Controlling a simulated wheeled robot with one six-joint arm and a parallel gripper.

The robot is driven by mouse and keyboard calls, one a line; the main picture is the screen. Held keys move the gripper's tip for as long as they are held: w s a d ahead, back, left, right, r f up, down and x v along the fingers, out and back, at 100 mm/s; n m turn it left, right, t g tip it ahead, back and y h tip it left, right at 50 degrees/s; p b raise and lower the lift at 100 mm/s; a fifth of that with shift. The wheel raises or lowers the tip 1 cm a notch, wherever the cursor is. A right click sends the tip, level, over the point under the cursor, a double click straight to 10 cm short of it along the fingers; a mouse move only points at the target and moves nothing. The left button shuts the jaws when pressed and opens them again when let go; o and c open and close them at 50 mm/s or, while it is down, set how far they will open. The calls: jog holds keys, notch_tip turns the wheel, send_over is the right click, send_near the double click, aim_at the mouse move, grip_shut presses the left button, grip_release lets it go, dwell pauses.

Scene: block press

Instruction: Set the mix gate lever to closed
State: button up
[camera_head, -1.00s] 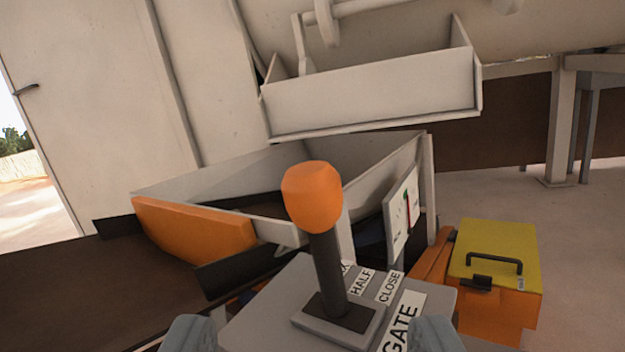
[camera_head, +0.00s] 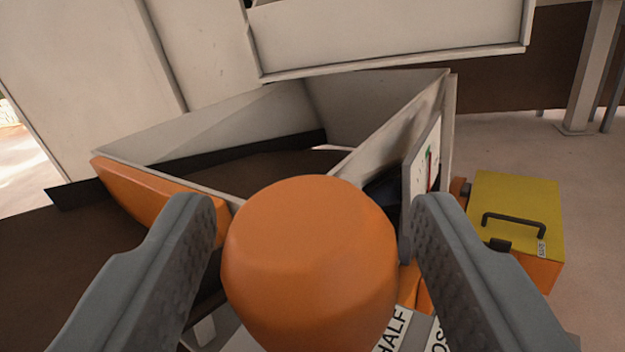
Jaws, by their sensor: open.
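The mix gate lever's orange knob (camera_head: 310,260) fills the lower middle of the view and hides its own dark shaft. My gripper (camera_head: 312,225) is open, with one grey finger on each side of the knob. The rest of the panel is hidden or out of frame.
An open hopper (camera_head: 385,105) with an orange bumper (camera_head: 150,200) stands behind the lever. A dial gauge (camera_head: 420,175) is on its right side. A yellow and orange toolbox (camera_head: 515,215) sits on the right. A pale chute (camera_head: 390,35) hangs above.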

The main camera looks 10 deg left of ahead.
jog(key=shift+w, duration=0.3)
grip_shut()
jog(key=s+d+m, duration=0.1)
jog(key=s+d+t, duration=0.1)
jog(key=d, duration=0.1)
jog(key=d+f+m, duration=0.1)
jog(key=shift+s+d+f+m+t, duration=0.1)
jog(key=shift+s+d+m+t, duration=0.2)
jog(key=shift+s, duration=0.1)
grip_release()
jog(key=shift+d, duration=0.1)
jog(key=shift+s, duration=0.1)
